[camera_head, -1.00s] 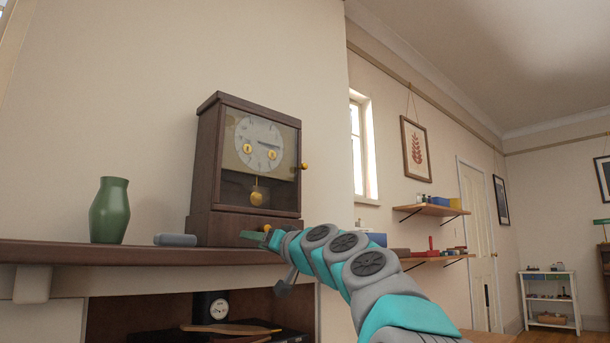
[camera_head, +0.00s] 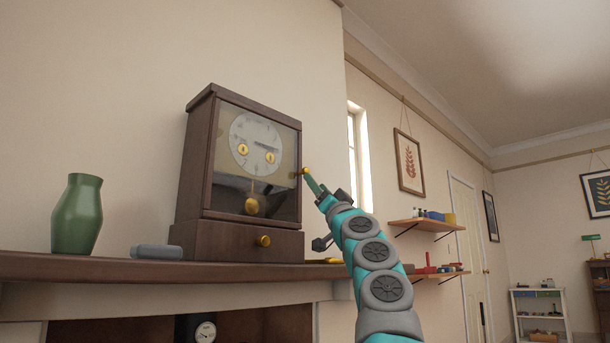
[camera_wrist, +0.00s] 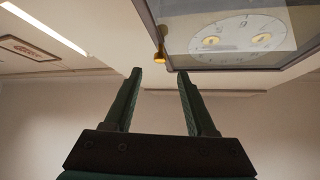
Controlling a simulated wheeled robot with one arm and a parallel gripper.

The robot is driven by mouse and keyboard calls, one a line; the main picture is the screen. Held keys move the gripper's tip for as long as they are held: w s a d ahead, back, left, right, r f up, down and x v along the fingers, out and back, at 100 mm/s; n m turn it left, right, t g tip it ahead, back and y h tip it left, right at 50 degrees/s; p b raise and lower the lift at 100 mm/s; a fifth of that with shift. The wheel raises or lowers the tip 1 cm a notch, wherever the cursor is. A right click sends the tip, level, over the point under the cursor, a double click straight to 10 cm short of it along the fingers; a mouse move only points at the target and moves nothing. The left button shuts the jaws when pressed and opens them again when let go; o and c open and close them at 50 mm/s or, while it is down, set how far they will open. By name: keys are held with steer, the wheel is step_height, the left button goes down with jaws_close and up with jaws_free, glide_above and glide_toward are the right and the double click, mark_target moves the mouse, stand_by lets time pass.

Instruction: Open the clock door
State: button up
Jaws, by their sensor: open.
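The dark wooden clock (camera_head: 190,180) stands upright on the mantel shelf. Its glazed door (camera_head: 283,205) looks shut over the pale dial (camera_head: 255,135) and the pendulum. The door's small brass knob (camera_head: 305,171) is at the right edge; it also shows in the wrist view (camera_wrist: 160,57). My gripper (camera_head: 314,184) is beside the knob, just below and right of it. In the wrist view my gripper (camera_wrist: 159,74) is open and empty, with the knob just beyond the gap between its fingertips. I cannot tell whether a finger touches the knob.
A drawer with a brass knob (camera_head: 263,241) is in the clock's base. A green vase (camera_head: 78,215) and a grey block (camera_head: 157,252) stand left of the clock on the mantel shelf (camera_head: 110,268). A small yellow item (camera_head: 325,261) lies right of it. Wall shelves (camera_head: 430,224) are farther right.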

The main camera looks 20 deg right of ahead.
mark_target(307, 171)
steer(key=p+x, duration=0.5)
steer(key=shift+w+r, duration=0.15)
steer(key=shift+r, duration=0.05)
steer(key=shift+p+x, duration=0.75)
steer(key=shift+p, duration=0.35)
steer(key=shift+w+f, duration=0.1)
steer(key=shift+w, duration=0.05)
steer(key=shift+c, duration=0.3)
jaws_close()
